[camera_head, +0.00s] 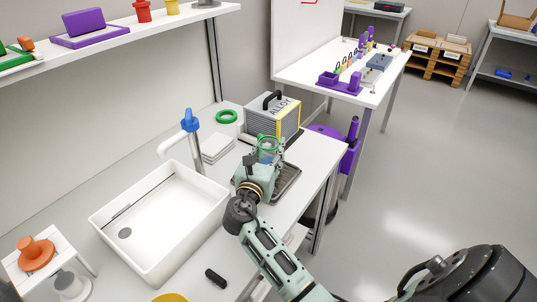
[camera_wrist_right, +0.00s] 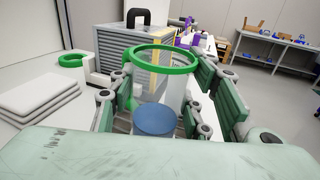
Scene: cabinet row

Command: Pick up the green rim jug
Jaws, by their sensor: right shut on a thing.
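The green rim jug (camera_head: 268,144) is clear-walled with a green ring at its top. It is upright near the counter's right side, and its lower part is hidden by my gripper in the head view. My right gripper (camera_head: 260,163) is shut on it. In the wrist view the jug (camera_wrist_right: 164,57) stands between the two fingers (camera_wrist_right: 158,100), one on each side of its body. A blue disc (camera_wrist_right: 155,119) shows at its lower part. Whether its base touches anything beneath is hidden. My left gripper is in neither view.
A dark tray (camera_head: 289,185) lies around and below my gripper. A grey box marked ALLOY (camera_head: 270,118) stands just behind. A green ring (camera_head: 227,116), white stacked slabs (camera_head: 217,147), a blue-topped tap (camera_head: 190,121) and a white sink (camera_head: 195,221) are to the left. Open floor lies right.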

